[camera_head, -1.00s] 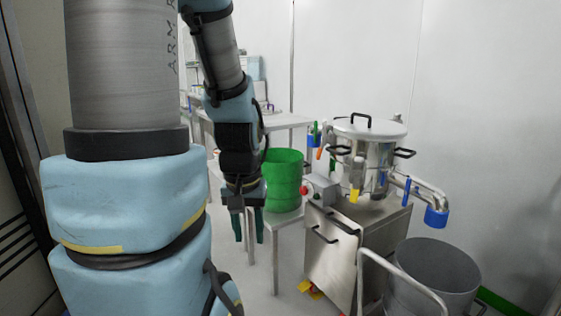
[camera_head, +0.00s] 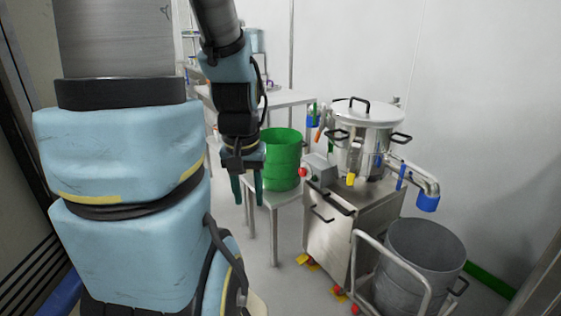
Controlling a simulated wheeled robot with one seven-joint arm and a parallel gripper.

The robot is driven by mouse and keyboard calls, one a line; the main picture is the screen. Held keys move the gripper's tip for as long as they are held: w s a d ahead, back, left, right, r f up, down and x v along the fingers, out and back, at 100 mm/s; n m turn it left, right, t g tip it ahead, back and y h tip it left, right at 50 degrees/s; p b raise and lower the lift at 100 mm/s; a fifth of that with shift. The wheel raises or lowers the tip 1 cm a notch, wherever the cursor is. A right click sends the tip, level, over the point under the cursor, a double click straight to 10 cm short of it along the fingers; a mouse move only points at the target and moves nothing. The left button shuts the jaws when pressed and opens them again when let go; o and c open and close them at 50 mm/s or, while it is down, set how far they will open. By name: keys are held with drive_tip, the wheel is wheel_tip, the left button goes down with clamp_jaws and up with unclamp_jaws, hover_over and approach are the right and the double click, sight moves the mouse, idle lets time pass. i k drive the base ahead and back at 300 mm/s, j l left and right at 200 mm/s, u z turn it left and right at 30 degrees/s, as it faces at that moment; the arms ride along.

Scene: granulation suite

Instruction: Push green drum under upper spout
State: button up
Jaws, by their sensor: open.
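The green drum (camera_head: 283,160) stands upright and open-topped on a small white table (camera_head: 272,198), just left of the steel machine. My gripper (camera_head: 247,189) hangs fingers down in front of the drum's left side, open with nothing between its fingers. I cannot tell whether it touches the drum. The machine carries a lidded steel vessel (camera_head: 362,137). A spout with a blue end (camera_head: 427,202) reaches out on its right side. Another blue-ended spout (camera_head: 312,118) shows at its upper left, above and right of the drum.
The machine's cabinet (camera_head: 335,232) stands on castors right of the table. A red button box (camera_head: 316,172) sits close to the drum. A white bench (camera_head: 285,99) is behind.

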sight(284, 146)
drive_tip(key=i+l, duration=0.15)
drive_tip(key=i, duration=0.3)
drive_tip(key=i+l+u, duration=0.1)
drive_tip(key=i, duration=0.35)
drive_tip(key=u, duration=1.7)
drive_tip(key=l, duration=0.1)
